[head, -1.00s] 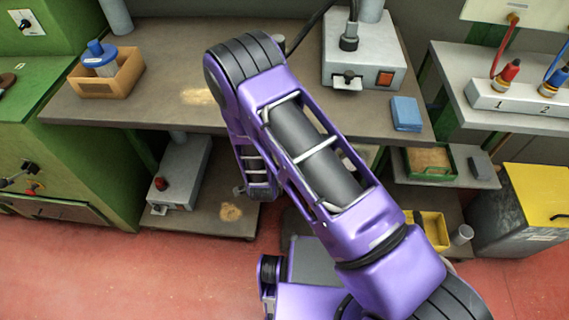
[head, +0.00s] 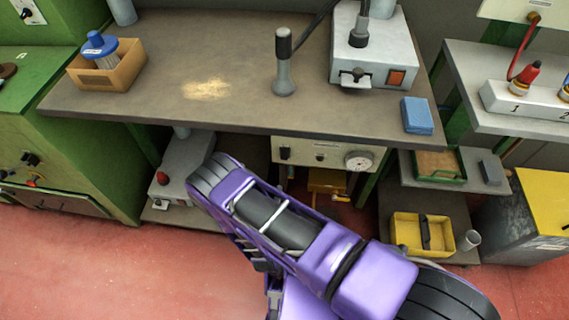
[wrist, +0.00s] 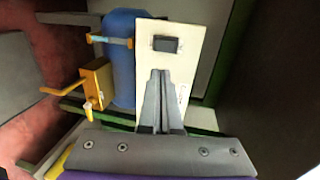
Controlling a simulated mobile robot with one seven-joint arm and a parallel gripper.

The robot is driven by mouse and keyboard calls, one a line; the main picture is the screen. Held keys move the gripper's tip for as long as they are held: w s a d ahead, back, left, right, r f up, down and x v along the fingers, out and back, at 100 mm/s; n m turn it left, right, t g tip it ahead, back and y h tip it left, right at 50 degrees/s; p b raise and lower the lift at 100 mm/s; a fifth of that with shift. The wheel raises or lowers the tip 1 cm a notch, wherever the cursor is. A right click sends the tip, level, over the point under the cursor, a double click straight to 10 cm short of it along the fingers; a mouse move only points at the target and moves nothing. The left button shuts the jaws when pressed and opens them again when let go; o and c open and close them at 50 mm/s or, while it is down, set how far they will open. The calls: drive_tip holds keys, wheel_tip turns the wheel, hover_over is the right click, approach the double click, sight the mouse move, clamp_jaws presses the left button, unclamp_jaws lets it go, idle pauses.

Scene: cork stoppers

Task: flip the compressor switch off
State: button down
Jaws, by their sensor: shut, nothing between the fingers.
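A cream panel (head: 325,146) under the bench carries a small black switch (head: 285,153), a label and a round gauge (head: 358,160). In the wrist view the cream panel (wrist: 190,68) stands in front of a blue tank (wrist: 121,65), with a black switch (wrist: 165,44) near its top. My gripper (wrist: 160,73) is shut and empty. Its fingertips overlap the panel just below the switch in that view; I cannot tell whether they touch it. In the head view my arm hides the gripper. Which way the switch is set is too small to tell.
An orange box with a lever (wrist: 95,84) sits beside the tank. The bench top (head: 230,55) is overhead of the panel. A grey unit with a red knob (head: 185,170) is left on the lower shelf, and a yellow bin (head: 421,235) is right. Red floor is open in front.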

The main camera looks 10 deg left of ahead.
sight(285, 158)
drive_tip(key=w+f, duration=0.1)
drive_tip(key=w, duration=0.3)
drive_tip(key=w+b, duration=0.1)
drive_tip(key=w, duration=0.4)
drive_tip(key=w+f+b, duration=0.1)
drive_tip(key=w, duration=0.3)
drive_tip(key=shift+w+a+f, duration=0.3)
drive_tip(key=shift+w+a, duration=0.05)
drive_tip(key=shift+a, duration=0.05)
